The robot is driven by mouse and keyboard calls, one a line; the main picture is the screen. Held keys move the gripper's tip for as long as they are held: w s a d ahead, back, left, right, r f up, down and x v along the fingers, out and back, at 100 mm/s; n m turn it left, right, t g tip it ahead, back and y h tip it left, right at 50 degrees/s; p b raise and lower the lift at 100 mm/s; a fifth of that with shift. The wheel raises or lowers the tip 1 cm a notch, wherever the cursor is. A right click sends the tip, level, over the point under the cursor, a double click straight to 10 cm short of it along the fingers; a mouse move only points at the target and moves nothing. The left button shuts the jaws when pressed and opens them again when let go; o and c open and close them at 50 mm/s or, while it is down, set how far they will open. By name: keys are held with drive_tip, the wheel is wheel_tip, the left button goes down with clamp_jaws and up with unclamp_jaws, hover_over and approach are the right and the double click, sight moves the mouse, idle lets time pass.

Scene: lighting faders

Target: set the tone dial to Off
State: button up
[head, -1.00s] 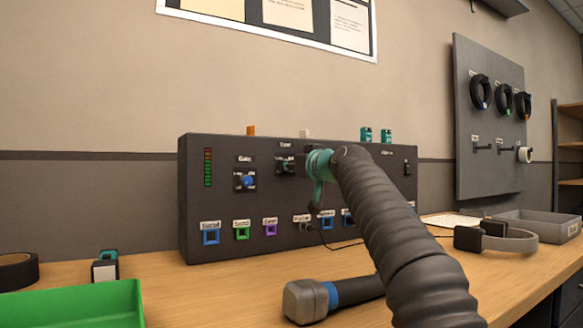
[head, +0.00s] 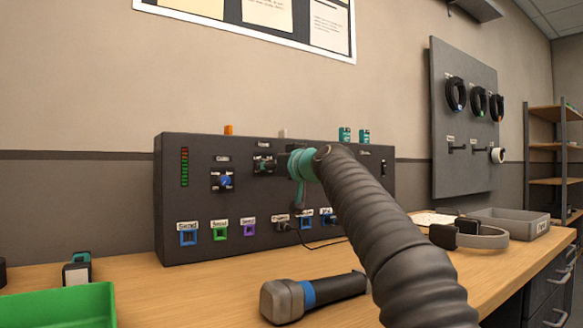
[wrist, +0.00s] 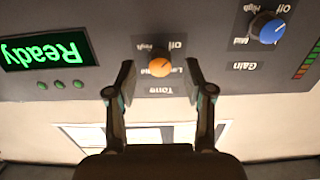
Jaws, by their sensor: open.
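The tone dial is an orange knob (wrist: 160,64) on the dark panel in the wrist view, which shows the panel upside down. Labels around it include Off and High, with Tone printed beside it; its pointer direction is too small to tell. My gripper (wrist: 160,84) is open, with one finger to each side of the knob and visible gaps between. I cannot tell how far the fingertips are from the panel face. In the head view my gripper (head: 270,164) is in front of the Tone spot and hides the knob.
The blue gain dial (head: 225,181) is left of the tone dial in the head view. A green Ready display (wrist: 45,50) shows in the wrist view. Coloured sockets (head: 188,234) line the panel's lower edge. A microphone (head: 310,294) and a green tray (head: 60,305) are on the desk.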

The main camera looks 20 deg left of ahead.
drive_tip(key=v, duration=1)
drive_tip(key=shift+s, duration=0.2)
drive_tip(key=shift+d+f, duration=0.1)
